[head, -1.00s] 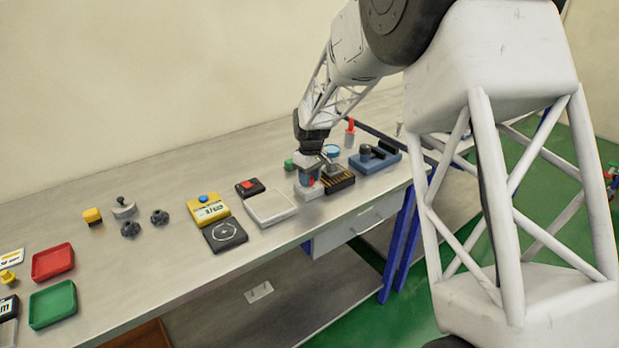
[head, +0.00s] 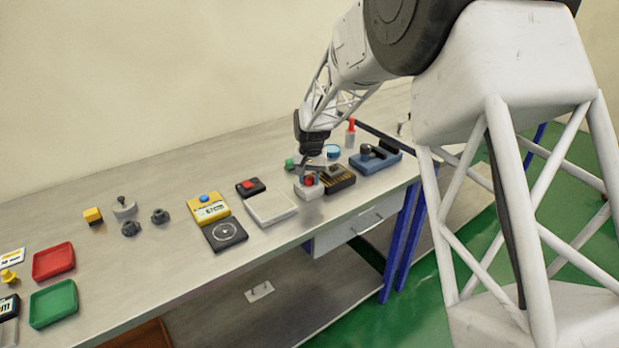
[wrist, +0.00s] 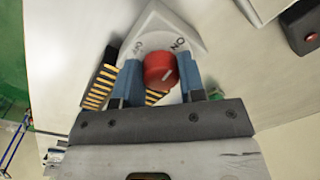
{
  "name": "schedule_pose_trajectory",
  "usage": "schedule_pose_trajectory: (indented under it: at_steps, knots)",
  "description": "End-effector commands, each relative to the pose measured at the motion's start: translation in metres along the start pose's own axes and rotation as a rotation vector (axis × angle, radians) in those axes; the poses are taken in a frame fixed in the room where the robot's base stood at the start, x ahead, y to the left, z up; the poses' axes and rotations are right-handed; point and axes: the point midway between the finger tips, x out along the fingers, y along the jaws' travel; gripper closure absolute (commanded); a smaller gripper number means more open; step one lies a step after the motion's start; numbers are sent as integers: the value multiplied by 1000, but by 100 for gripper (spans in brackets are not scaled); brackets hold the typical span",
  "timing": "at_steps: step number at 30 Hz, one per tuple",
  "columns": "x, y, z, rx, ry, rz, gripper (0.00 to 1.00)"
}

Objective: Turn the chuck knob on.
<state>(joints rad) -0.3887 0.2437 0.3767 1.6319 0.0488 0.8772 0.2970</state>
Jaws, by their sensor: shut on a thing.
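The chuck knob (wrist: 160,72) is a round red knob on a white housing (wrist: 158,22) marked OFF on the left and ON on the right in the wrist view. A pale line on the knob slants up and right, toward the ON side. My gripper (wrist: 160,63) has one blue finger on each side of the knob and is shut on it. In the head view the red knob (head: 309,181) shows on its white housing (head: 308,193), with my gripper (head: 311,172) directly over it. The wrist hides part of the knob there.
A black block with gold strips (head: 339,180) stands right beside the housing. A blue device (head: 376,158) lies farther right. A pale square plate (head: 270,208) and a black box with a red button (head: 250,187) lie to the left. The table's front edge is close.

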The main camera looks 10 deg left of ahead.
Motion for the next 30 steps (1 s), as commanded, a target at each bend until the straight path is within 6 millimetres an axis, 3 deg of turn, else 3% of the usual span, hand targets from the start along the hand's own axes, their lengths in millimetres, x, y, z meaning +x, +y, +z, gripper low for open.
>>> schedule_pose_trajectory:
  at_steps: [9,25,26,30]
  knots:
    - [-1,-1,0,157,7,0,87]
    - [0,-1,0,188,8,0,87]
    - [0,-1,0,188,8,0,60]
    - [0,-1,0,188,8,0,39]
